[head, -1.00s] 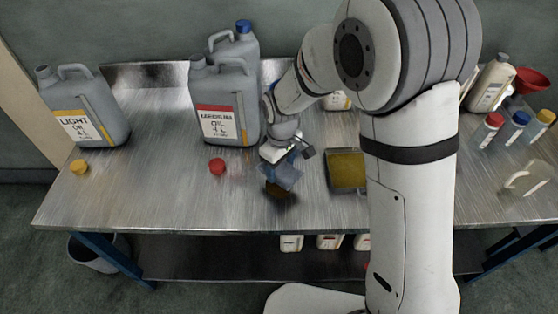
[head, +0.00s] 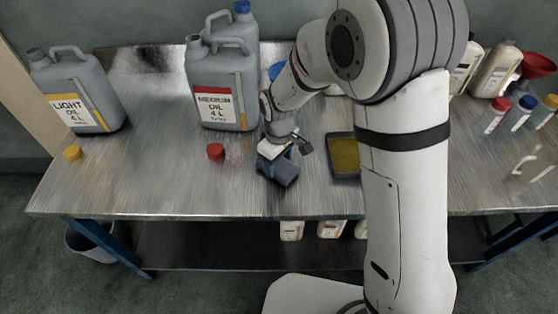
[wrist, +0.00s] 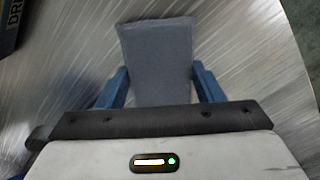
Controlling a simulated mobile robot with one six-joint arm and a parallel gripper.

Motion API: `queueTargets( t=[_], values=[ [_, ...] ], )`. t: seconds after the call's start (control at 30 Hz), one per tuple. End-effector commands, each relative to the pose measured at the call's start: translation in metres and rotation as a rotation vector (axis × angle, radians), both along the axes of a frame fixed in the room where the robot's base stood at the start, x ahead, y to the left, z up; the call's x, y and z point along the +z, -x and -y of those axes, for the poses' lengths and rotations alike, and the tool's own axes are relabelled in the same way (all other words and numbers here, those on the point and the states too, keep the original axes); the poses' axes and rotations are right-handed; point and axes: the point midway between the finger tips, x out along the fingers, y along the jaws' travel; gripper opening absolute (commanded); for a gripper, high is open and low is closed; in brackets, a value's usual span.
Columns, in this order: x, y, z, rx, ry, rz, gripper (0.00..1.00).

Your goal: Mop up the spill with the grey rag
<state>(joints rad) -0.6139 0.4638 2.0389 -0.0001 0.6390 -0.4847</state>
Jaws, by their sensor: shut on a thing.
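The grey rag (wrist: 155,50) lies flat between the two blue fingers of my gripper (wrist: 158,84) in the wrist view. My gripper is shut on it. In the head view my gripper (head: 281,162) is low at the worktable, left of the shallow tray, with the rag (head: 280,174) beneath it. I see no dark patch of spill on the bare metal around the rag. The surface under the rag and gripper is hidden.
A shallow dark tray with a yellowish inside (head: 344,156) is just right of my gripper. A red cap (head: 215,152) and a yellow cap (head: 72,153) lie left on the metal table (head: 150,185). Large oil cans (head: 222,95) stand behind; capped bottles (head: 494,115) stand right.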

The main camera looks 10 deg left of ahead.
Motion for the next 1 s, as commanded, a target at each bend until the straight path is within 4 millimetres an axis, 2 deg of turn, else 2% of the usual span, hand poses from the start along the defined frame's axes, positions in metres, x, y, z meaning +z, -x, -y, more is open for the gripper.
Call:
queueTargets(
  t=[0.63,0.77,1.0],
  values=[
    [-0.008,0.000,-0.003,0.002,0.000,0.000,0.43],
    [-0.007,0.000,-0.015,0.003,-0.001,0.000,0.43],
    [-0.007,0.000,-0.048,0.004,-0.001,0.000,0.43]
  ],
)
